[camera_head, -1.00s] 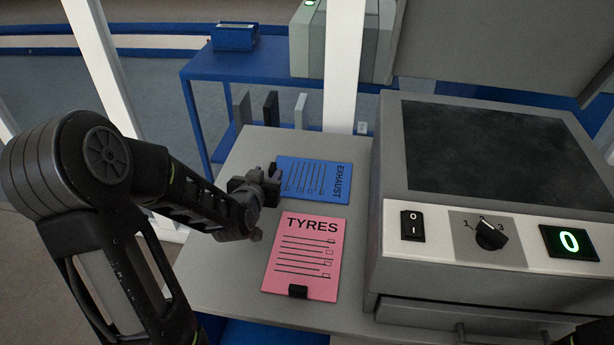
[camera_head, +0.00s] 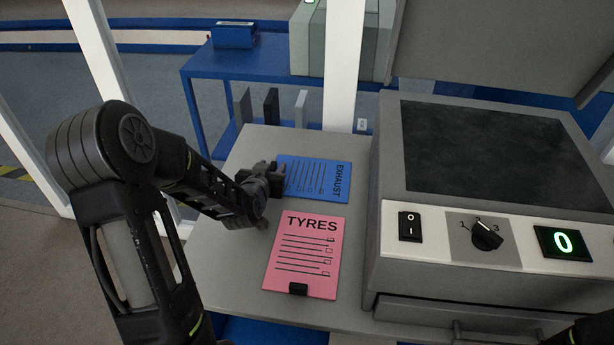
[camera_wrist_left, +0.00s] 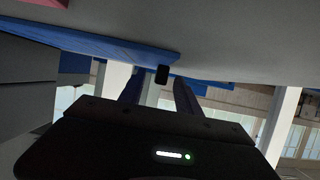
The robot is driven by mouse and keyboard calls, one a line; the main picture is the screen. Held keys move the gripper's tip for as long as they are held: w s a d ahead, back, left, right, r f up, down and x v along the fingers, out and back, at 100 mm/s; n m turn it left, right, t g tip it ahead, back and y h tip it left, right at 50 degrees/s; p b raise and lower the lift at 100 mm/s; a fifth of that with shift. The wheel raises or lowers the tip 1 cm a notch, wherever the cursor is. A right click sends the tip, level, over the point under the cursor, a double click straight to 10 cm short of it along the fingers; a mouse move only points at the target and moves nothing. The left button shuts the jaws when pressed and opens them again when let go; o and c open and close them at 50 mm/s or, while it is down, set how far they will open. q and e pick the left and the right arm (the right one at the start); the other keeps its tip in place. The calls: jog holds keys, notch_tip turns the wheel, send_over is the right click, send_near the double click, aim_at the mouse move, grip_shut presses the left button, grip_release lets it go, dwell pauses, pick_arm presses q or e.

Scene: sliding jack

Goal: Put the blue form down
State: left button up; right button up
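The blue EXHAUST form (camera_head: 318,178) lies flat on the grey worktop (camera_head: 225,275), above the pink TYRES form (camera_head: 305,255) in the head view. My left gripper (camera_head: 278,172) is at the blue form's left edge. In the left wrist view its two fingers (camera_wrist_left: 160,88) are apart, with a small black tab (camera_wrist_left: 162,74) showing between their tips. The blue form (camera_wrist_left: 110,45) also shows there, against the worktop. The gripper appears open; the head view hides its fingertips. My right gripper is not clearly seen; only a dark part of my right arm shows at the lower right corner.
A grey machine (camera_head: 400,265) with a switch, dial and green "0" display stands right of the forms. A blue bench (camera_head: 265,65) is behind the worktop, and a white post (camera_head: 343,65) rises at its back edge. The worktop's front left is bare.

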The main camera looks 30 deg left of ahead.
pick_arm(q)
grip_shut()
jog(key=shift+r, duration=0.15)
dwell(0.5)
notch_tip(320, 180, up, 10)
jog(key=b, duration=0.1)
dwell(0.3)
dwell(0.5)
